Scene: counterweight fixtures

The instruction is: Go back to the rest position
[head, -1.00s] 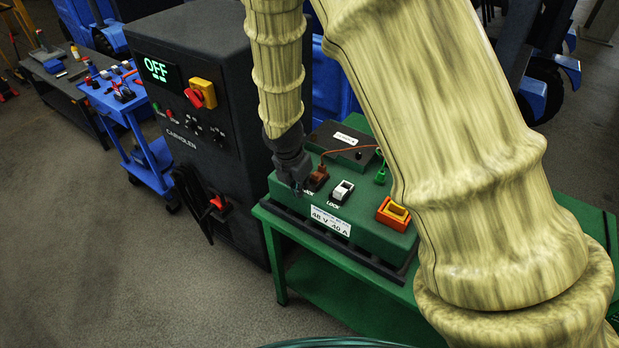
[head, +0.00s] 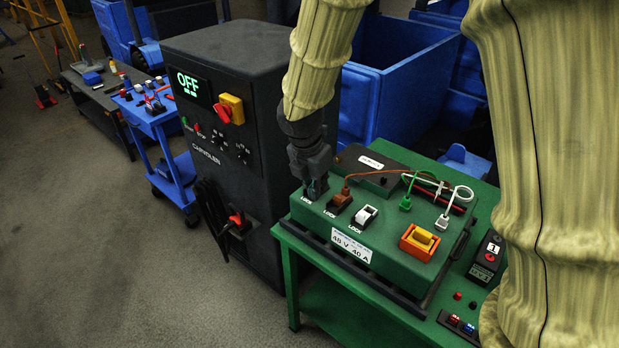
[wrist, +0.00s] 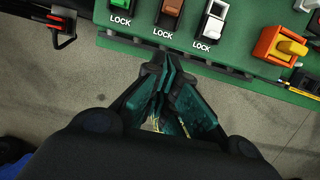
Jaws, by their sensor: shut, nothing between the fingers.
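My gripper (head: 315,188) is shut and empty. In the head view it hangs at the front left corner of the green battery box (head: 385,262), in front of the LOCK switches. In the wrist view my gripper (wrist: 163,68) points at the box front, with the fingertips below the brown switch (wrist: 169,14). A green switch (wrist: 122,12) and a white switch (wrist: 213,22) stand on either side of the brown one. My arm in its pale ribbed cover hides the right side of the head view. I cannot tell whether the fingertips touch the box.
A dark charger cabinet (head: 215,165) reading OFF stands left of the box. A green table (head: 300,243) carries the box. An orange-yellow switch (head: 420,240) and loose cables (head: 440,190) are on the box. A blue cart (head: 165,150) stands left. The floor at front left is clear.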

